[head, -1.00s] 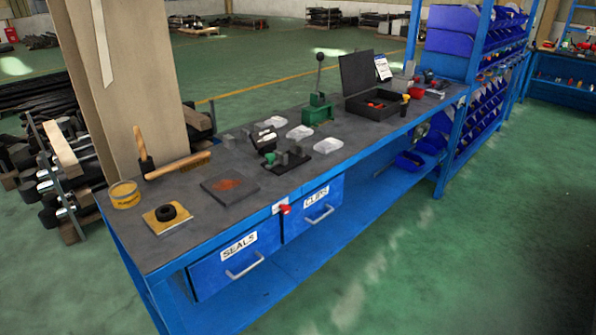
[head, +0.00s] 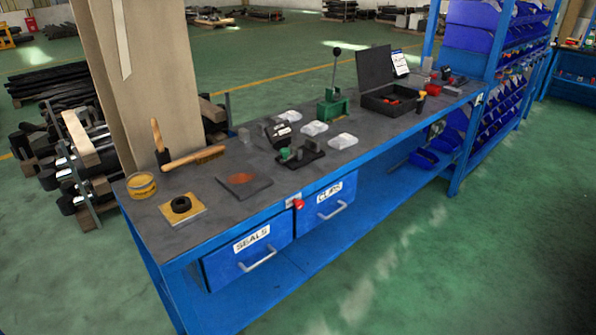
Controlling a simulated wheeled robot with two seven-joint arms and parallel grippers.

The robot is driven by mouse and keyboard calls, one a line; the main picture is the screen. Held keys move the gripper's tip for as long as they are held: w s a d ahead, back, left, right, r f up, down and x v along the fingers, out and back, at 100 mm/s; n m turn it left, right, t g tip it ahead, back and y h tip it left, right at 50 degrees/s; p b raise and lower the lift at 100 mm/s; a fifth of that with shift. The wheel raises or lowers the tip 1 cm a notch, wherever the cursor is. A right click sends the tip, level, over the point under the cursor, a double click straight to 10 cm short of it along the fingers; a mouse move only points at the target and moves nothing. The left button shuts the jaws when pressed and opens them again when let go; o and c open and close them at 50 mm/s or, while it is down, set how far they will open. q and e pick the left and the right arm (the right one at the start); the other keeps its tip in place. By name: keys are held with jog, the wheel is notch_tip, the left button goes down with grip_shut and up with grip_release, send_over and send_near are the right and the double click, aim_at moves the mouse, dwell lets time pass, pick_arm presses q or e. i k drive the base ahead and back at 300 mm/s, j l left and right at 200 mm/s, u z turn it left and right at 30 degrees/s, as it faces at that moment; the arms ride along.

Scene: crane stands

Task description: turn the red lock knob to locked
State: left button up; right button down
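The red lock knob (head: 299,204) sits on a small pale plate (head: 293,199) on the front edge of the blue workbench (head: 168,262). It is between and just above the SEALS drawer (head: 246,254) and the CLIPS drawer (head: 327,207). Both drawers look shut. The knob is too small here for me to tell its turn position. Neither of my grippers is in view.
The dark bench top holds a yellow tin (head: 142,186), a black ring on a yellow block (head: 182,208), a brush (head: 195,158), a green lever press (head: 333,106) and an open black case (head: 388,98). A beige pillar (head: 135,75) stands behind. The green floor in front is clear.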

aim_at(299, 204)
jog(key=i+l+u, duration=0.35)
jog(key=l, duration=0.9)
jog(key=i+l+u, duration=0.15)
jog(key=l+u, duration=0.2)
jog(key=l, duration=0.95)
jog(key=l+u, duration=0.35)
jog(key=l, duration=1)
